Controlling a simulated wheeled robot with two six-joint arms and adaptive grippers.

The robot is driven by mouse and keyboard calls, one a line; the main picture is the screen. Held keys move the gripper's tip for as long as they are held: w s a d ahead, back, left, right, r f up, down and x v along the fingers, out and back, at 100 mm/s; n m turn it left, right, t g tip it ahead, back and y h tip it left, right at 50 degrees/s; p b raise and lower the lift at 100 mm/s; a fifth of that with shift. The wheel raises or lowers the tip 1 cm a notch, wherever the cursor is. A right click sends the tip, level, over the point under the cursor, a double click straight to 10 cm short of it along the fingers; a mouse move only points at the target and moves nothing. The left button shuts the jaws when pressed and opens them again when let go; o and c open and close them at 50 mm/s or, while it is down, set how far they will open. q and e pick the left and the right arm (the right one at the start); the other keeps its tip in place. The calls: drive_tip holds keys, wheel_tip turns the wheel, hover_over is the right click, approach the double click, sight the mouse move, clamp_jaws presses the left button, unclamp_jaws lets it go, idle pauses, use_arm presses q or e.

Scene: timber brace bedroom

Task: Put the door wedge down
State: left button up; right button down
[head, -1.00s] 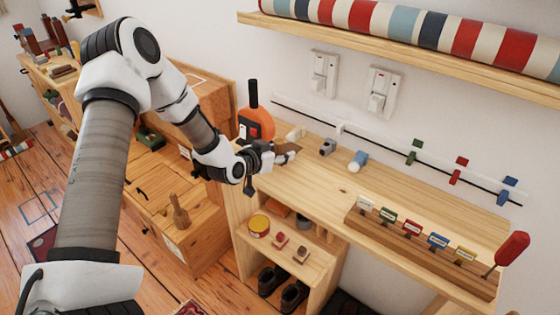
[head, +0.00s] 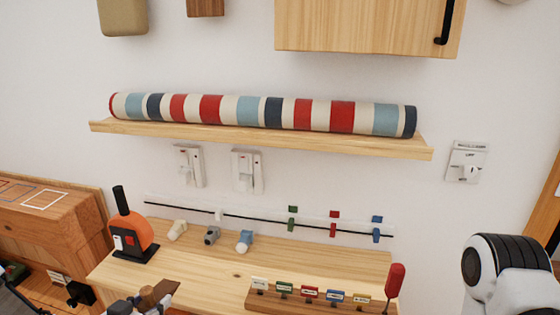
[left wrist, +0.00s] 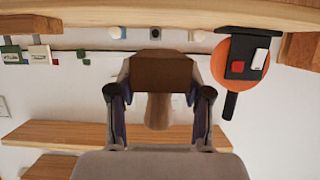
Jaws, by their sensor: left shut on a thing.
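The door wedge (head: 158,292) is a dark brown wooden piece at the lower left of the head view, by the front of the wooden bench top (head: 205,280). My left gripper (head: 138,304) shows only in part at the bottom edge there. In the left wrist view the wedge (left wrist: 161,72) sits between the two fingers of my left gripper (left wrist: 160,94), which is shut on it. A paler rounded wooden part shows below the dark block. I cannot tell whether the wedge touches the bench. My right gripper is not in view.
An orange and black device (head: 132,228) stands left on the bench. Several small blocks, including a blue one (head: 244,241), lie behind the wedge. A labelled wooden rack (head: 320,303) stands at the front right, with a red-handled tool (head: 395,280). Bench between is clear.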

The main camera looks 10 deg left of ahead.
use_arm(q)
drive_tip(key=shift+n+y, duration=0.4)
drive_tip(key=shift+y, duration=0.1)
drive_tip(key=w+d, duration=0.2)
drive_tip(key=d, duration=0.2)
drive_tip(key=w+d+f, duration=0.1)
drive_tip(key=w+d, duration=0.1)
drive_tip(key=d, duration=0.3)
drive_tip(key=w+d, duration=0.3)
drive_tip(key=d, duration=0.1)
drive_tip(key=shift+d+f, duration=0.25)
drive_tip(key=shift+d, duration=0.1)
drive_tip(key=shift+d+f, duration=0.1)
drive_tip(key=shift+d, duration=0.4)
drive_tip(key=shift+a, duration=0.1)
